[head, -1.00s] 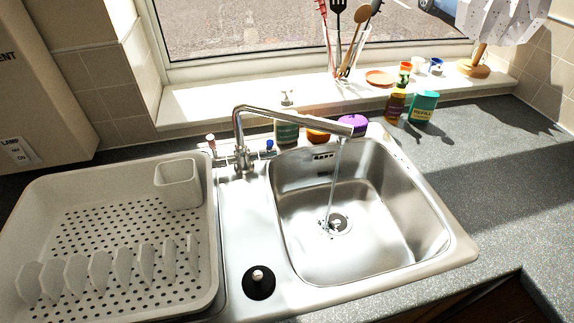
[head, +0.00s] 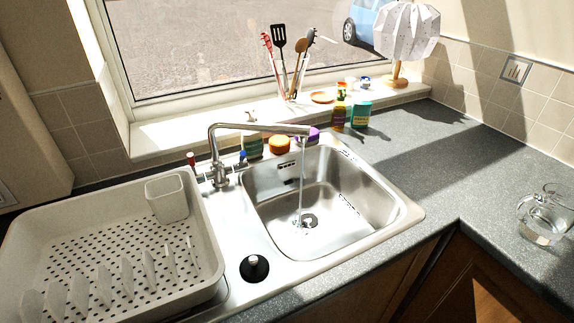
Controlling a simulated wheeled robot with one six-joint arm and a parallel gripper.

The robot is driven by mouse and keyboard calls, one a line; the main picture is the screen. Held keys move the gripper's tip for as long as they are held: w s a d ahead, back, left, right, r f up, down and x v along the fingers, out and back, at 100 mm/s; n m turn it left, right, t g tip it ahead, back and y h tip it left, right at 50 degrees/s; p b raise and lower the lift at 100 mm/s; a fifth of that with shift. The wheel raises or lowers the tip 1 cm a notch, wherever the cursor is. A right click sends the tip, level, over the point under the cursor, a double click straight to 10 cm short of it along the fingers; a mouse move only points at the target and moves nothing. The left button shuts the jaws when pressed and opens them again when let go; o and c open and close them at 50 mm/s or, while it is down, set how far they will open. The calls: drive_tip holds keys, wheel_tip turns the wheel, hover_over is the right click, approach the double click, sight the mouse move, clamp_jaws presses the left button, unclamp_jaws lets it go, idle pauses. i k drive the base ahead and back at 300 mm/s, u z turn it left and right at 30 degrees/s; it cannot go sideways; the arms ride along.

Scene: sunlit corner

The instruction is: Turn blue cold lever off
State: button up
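The blue cold lever (head: 242,156) is a small blue-topped handle on the right side of the chrome tap (head: 215,150). A red-topped lever (head: 191,159) stands on the tap's left side. The tap's spout reaches right over the steel sink (head: 385,205). A stream of water (head: 302,170) runs from the spout down to the drain (head: 308,221). My gripper is not in view.
A white dish rack (head: 30,215) fills the left side of the counter. A black plug (head: 254,268) lies on the sink's ledge. Bottles (head: 361,114) and an orange pot (head: 279,144) stand behind the sink. A glass jug (head: 545,215) is at far right; the right counter (head: 430,150) is mostly clear.

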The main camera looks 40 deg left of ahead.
sight(240, 165)
drive_tip(key=z, duration=0.6)
drive_tip(key=i, duration=0.85)
drive_tip(key=u, duration=2.9)
drive_tip(key=i, duration=0.5)
drive_tip(key=z, duration=0.1)
drive_tip(key=k, duration=0.5)
drive_tip(key=z, duration=1.5)
drive_tip(key=k, duration=0.45)
drive_tip(key=u, duration=1.4)
drive_tip(key=i, duration=0.1)
drive_tip(key=z, duration=0.9)
